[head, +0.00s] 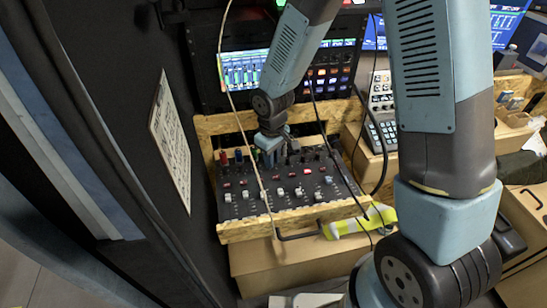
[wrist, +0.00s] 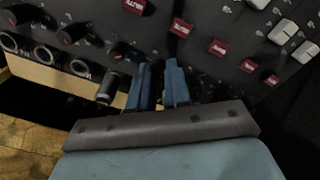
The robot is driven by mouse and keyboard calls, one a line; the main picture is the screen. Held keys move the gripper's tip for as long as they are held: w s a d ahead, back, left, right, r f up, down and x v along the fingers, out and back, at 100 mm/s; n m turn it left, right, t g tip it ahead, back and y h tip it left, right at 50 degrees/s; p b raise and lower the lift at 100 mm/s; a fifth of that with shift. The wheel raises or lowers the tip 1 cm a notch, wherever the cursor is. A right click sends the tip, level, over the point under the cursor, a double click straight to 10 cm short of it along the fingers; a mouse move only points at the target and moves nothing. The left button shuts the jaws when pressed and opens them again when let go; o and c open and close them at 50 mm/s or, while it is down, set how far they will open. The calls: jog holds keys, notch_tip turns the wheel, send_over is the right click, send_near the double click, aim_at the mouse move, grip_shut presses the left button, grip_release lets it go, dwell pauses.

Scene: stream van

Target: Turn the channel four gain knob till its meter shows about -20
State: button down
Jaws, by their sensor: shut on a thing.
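The audio mixer (head: 290,205) is a dark panel in a wooden frame, with rows of small knobs, red buttons and white faders. My gripper (head: 268,158) reaches down onto its top knob row. In the wrist view my two blue fingers (wrist: 161,85) are nearly closed on a knob in line with the row of dark knobs (wrist: 118,50). The fingers hide the held knob, so its channel number and pointer cannot be read. The meters show on a screen (head: 243,70) behind the mixer, as coloured bars too small to read.
A cable (head: 259,170) crosses in front of the mixer. A keypad console (head: 383,135) stands to the right and a yellow-green item (head: 360,220) lies at the mixer's front right. Neighbouring knobs and a row of sockets (wrist: 45,54) lie close to my fingers.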

jog(key=shift+d, duration=0.2)
jog(key=c, duration=1.1)
grip_release()
jog(key=shift+a, duration=0.1)
jog(key=shift+r, duration=0.1)
notch_tip(320, 180, up, 13)
jog(key=shift+r, duration=0.2)
